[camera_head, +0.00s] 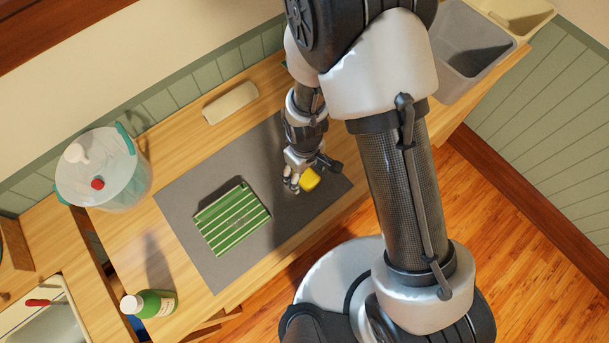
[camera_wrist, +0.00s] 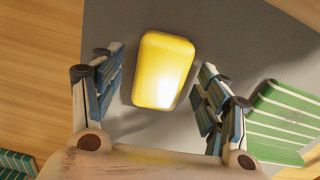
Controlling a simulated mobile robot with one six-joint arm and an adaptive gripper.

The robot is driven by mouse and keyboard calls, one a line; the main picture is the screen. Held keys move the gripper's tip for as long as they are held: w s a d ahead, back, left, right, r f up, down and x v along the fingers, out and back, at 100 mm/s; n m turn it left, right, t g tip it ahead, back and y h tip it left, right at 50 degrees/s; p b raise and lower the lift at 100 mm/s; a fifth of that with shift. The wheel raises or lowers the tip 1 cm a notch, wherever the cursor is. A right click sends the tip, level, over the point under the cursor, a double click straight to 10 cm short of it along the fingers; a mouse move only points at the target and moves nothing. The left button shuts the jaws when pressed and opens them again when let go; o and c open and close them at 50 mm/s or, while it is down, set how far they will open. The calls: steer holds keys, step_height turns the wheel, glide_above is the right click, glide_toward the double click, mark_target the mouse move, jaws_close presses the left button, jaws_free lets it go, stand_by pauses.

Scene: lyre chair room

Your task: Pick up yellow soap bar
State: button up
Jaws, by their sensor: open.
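The yellow soap bar (camera_wrist: 163,70) lies on a grey mat (camera_wrist: 240,45), between the fingertips of my gripper (camera_wrist: 158,85) in the wrist view. The two fingers stand apart on either side of the bar, with grey mat showing between the bar and each finger. In the head view my gripper (camera_head: 298,181) points down at the right part of the mat, and the soap bar (camera_head: 309,179) shows beside it, partly hidden by the gripper.
A green-and-white striped dish (camera_head: 232,219) lies on the mat to the left. A white block (camera_head: 230,102) is behind the mat. A clear tub (camera_head: 104,170) and a green bottle (camera_head: 149,303) stand at the left. The counter's front edge is close to the bar.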

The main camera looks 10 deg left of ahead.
steer(key=shift+f, duration=0.4)
steer(key=shift+r, duration=0.1)
steer(key=shift+c, duration=0.5)
steer(key=c, duration=1.1)
